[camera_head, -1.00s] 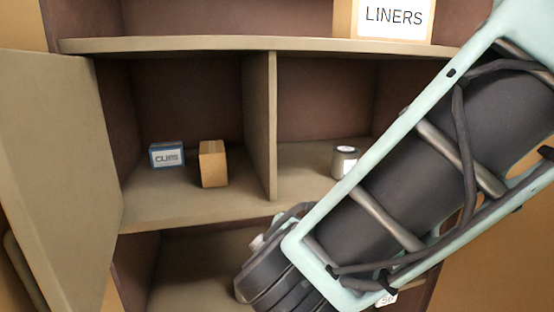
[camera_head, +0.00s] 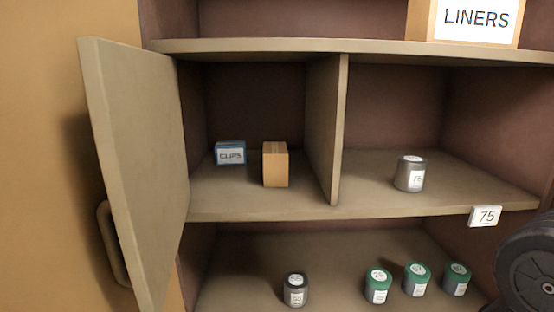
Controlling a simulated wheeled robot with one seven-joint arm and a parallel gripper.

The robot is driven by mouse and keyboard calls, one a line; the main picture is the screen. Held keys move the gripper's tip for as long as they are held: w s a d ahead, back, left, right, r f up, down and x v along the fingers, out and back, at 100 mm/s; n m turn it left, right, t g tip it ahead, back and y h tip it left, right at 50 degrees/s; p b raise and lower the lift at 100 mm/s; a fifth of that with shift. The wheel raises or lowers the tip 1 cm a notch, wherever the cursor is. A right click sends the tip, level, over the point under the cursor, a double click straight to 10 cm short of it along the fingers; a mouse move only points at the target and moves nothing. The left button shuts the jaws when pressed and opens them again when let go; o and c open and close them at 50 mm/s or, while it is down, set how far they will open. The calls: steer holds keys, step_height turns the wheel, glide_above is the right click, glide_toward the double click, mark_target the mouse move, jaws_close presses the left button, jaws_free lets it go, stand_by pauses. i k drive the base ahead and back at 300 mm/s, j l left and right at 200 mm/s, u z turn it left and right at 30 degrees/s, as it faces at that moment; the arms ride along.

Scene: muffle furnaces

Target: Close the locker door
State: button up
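The locker door (camera_head: 140,165) is a tan panel standing open on the left side of the locker. It is hinged at the left edge of the middle compartments and swung outward. A curved handle (camera_head: 113,243) shows low on its outer side. The locker (camera_head: 340,140) is open, with its shelves in plain view. My gripper is not visible. Only a dark rounded part at the right edge shows, which looks like part of my arm, well away from the door.
The middle shelf holds a blue CLIPS box (camera_head: 230,153), a small carton (camera_head: 275,164) and a grey can (camera_head: 410,173). Below stand a dark jar (camera_head: 295,289) and several green-lidded jars (camera_head: 378,286). A LINERS box (camera_head: 478,20) sits above. A 75 label (camera_head: 485,216) marks the shelf edge.

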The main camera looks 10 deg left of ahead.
mark_target(133, 93)
steer(key=k+j+u, duration=0.25)
steer(key=u, duration=0.25)
steer(key=k+j+u, duration=0.25)
steer(key=u, duration=0.2)
